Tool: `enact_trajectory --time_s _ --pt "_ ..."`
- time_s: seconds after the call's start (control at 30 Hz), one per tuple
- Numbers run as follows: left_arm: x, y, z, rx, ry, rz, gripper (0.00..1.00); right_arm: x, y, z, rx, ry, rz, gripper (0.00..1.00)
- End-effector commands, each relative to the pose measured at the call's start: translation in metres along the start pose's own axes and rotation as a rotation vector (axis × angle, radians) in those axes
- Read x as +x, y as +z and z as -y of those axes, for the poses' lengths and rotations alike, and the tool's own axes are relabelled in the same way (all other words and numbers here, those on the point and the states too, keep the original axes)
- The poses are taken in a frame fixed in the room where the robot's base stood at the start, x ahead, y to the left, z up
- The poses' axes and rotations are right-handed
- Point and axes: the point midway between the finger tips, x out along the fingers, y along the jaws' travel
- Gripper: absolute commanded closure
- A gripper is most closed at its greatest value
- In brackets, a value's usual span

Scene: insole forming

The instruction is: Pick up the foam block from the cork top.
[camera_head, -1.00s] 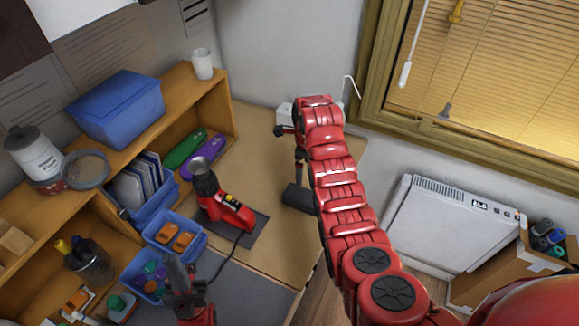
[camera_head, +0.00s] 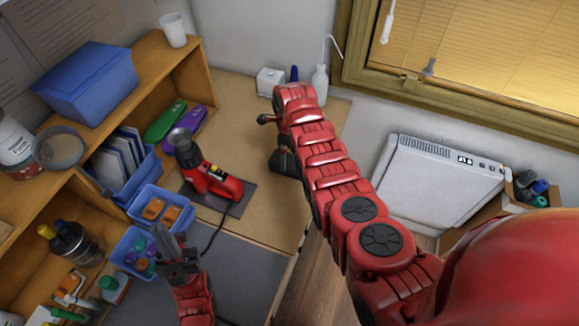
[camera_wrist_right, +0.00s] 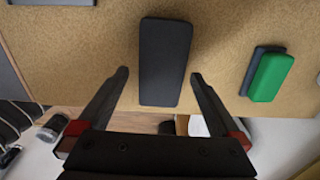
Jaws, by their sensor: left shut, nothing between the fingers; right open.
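The foam block, a dark charcoal slab (camera_wrist_right: 165,62), lies on the cork top (camera_wrist_right: 105,25) in the right wrist view. My right gripper (camera_wrist_right: 159,75) is open, with one finger to each side of the block's near end. I cannot tell whether the fingers are down at its height. In the head view my right arm hides most of that spot, and dark parts show beside the arm; block and gripper are hard to tell apart there. My left gripper (camera_head: 170,242) is shut and empty over the grey mat (camera_head: 240,275), away from the block.
A green block (camera_wrist_right: 268,77) with a dark piece beside it lies right of the foam block. A red heat tool (camera_head: 208,178) stands on a dark pad at left. A white box (camera_head: 270,80) and white bottle (camera_head: 320,84) stand at the back. Cork around the foam block is clear.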

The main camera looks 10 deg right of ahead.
Motion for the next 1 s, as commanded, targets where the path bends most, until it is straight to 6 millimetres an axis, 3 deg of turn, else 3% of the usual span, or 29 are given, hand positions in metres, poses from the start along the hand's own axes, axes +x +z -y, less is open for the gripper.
enact_trajectory --time_s 0.23,0.5,0.9,1.0 --pt "-0.033 0.006 -0.002 0.000 0.000 0.001 1.00 0.044 -0.003 0.001 -0.001 0.002 0.000 0.00" --pt "-0.031 0.005 -0.002 0.000 0.000 0.000 1.00 0.044 -0.003 0.002 0.000 0.000 0.001 0.00" --pt "-0.031 0.005 -0.002 0.000 0.000 0.000 1.00 0.044 -0.003 0.002 0.000 -0.001 0.001 0.72" --pt "-0.031 0.005 -0.002 0.000 0.000 0.000 1.00 0.044 -0.003 0.002 0.000 -0.001 0.002 0.75"
